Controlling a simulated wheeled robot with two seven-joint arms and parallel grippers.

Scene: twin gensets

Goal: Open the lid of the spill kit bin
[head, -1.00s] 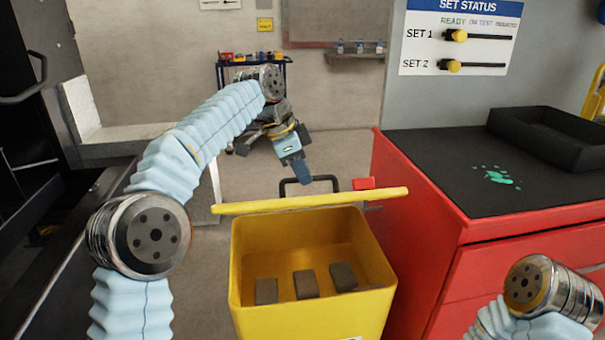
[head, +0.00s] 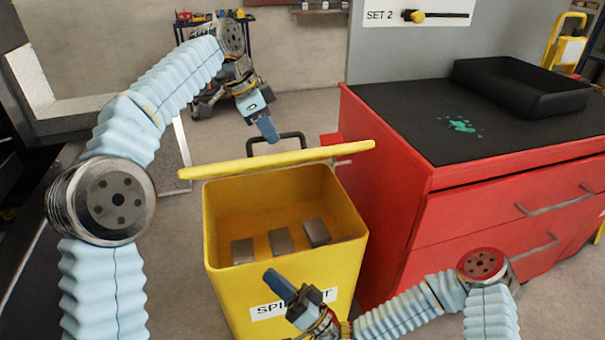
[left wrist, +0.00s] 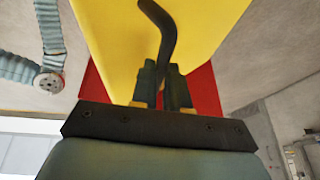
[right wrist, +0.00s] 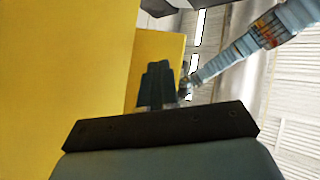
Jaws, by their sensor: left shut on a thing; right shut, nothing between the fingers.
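The yellow spill kit bin (head: 345,245) stands on the floor with its top open and several dark grey blocks (head: 279,242) inside. Its yellow lid (head: 290,160) stands raised along the rear rim, seen nearly edge-on. A black bar handle (head: 290,136) shows behind the lid. My left gripper (head: 270,130) is at that handle, and in the left wrist view its fingers (left wrist: 163,88) are shut on the dark handle bar. My right gripper (head: 277,285) is shut and empty in front of the bin's label (head: 268,310). In the right wrist view its closed fingers (right wrist: 157,85) are beside the yellow bin wall.
A red cabinet (head: 385,190) with a black top stands close to the bin's right, bearing a black tray (head: 520,88) and a green spill (head: 462,124). A tool cart (head: 215,20) stands at the back. Floor is clear left of the bin.

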